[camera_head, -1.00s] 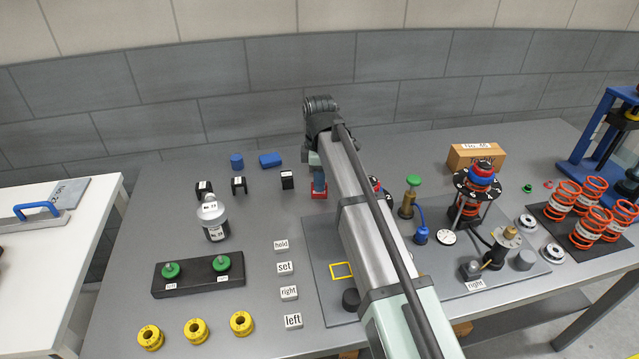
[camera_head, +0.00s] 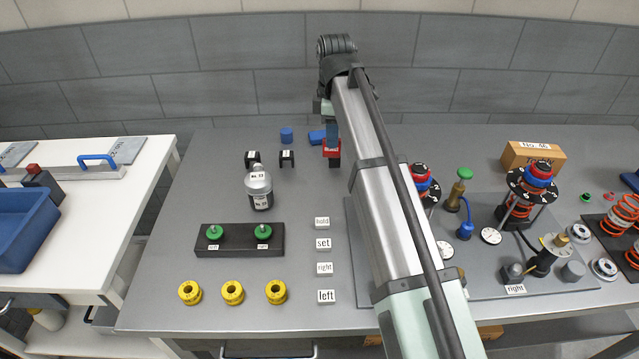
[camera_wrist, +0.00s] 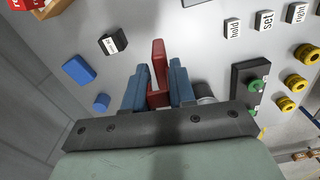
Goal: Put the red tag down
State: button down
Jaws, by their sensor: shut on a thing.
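My gripper (camera_head: 332,136) is at the far middle of the grey table, pointing down, with blue fingers. It is shut on the red tag (camera_head: 332,149). In the wrist view the red tag (camera_wrist: 158,62) stands out between the two blue fingers (camera_wrist: 156,92), its lower part partly hidden by them. In the head view the tag overlaps a black block (camera_head: 335,162); in the wrist view that block (camera_wrist: 112,43), with a white label, lies to the left of the tag, apart from it. I cannot tell the tag's height above the table.
Blue pieces (camera_head: 287,135) lie behind the gripper. White word labels (camera_head: 323,243) line the table in front. My arm hides part of the grey fixture plate (camera_head: 470,265). Bare table lies between clips and labels.

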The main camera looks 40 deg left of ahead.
jog(key=s+a, duration=0.3)
jog(key=s, duration=0.1)
jog(key=shift+n, duration=0.6)
jog(key=shift+w+d+f, duration=0.1)
jog(key=shift+f, duration=2.35)
jog(key=shift+w+d+f, duration=0.1)
jog(key=shift+f, duration=2.35)
jog(key=shift+f, duration=0.15)
jog(key=c, duration=0.9)
grip_release()
jog(key=shift+c, duration=0.2)
notch_tip(320, 180, up, 12)
jog(key=shift+w, duration=0.2)
